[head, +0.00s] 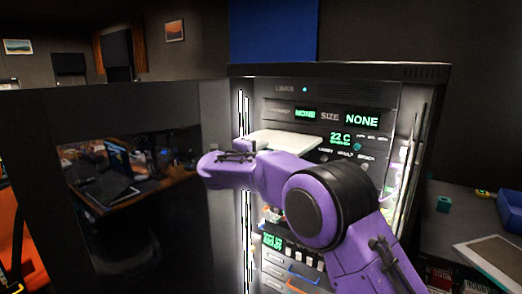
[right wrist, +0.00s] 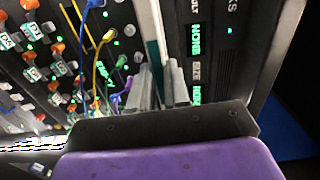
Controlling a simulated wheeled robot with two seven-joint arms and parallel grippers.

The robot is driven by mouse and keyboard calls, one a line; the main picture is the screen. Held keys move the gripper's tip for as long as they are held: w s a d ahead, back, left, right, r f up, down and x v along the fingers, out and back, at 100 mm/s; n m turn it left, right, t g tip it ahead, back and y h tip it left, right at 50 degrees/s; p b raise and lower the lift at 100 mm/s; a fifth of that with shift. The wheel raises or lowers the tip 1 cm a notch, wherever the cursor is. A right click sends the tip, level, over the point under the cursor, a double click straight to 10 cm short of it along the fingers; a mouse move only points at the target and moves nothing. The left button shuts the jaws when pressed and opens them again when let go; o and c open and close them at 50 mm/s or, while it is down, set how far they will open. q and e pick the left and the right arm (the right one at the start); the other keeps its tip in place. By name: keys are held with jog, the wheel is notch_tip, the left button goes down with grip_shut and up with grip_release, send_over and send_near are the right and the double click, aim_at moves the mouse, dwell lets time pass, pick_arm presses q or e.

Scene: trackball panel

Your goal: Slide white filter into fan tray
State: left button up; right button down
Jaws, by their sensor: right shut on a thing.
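The white filter (head: 287,140) is a flat, pale slab lying about level in front of the rack in the head view. Its far part is close to the rack face, below the row of green NONE displays (head: 362,119). My right gripper (head: 236,157) is shut on it at its near left side; the purple wrist hides part of the grip. In the right wrist view the filter (right wrist: 147,25) shows edge-on between the grey fingers (right wrist: 160,88). The fan tray's opening is not clearly visible, and I cannot tell whether the filter has entered it. My left gripper is out of view.
The lit rack cabinet (head: 420,72) stands open, its dark glossy door (head: 60,110) swung out left. Blue and yellow cables (right wrist: 97,45) hang before the panel near the fingers. A side table (head: 455,220) at right holds a framed flat panel (head: 495,258) and small blocks.

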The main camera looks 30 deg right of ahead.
jog(key=p, duration=0.2)
send_near(288, 135)
dwell(2.0)
jog(key=shift+w+d+f+p, duration=0.35)
jog(key=shift+w+d+p, duration=0.3)
jog(key=shift+d+p, duration=0.2)
jog(key=shift+p+x, duration=1)
jog(key=shift+x, duration=0.45)
jog(key=shift+p+x, duration=1.2)
jog(key=shift+x, duration=0.1)
jog(key=shift+w+d+r+p, duration=0.15)
jog(key=shift+w+d+p, duration=0.25)
jog(key=shift+p, duration=0.45)
jog(key=shift+p+x, duration=0.7)
jog(key=shift+x, duration=0.05)
jog(key=shift+s+d, duration=0.15)
jog(key=shift+d, duration=0.05)
jog(key=c, duration=1)
grip_release()
jog(key=shift+d, duration=0.1)
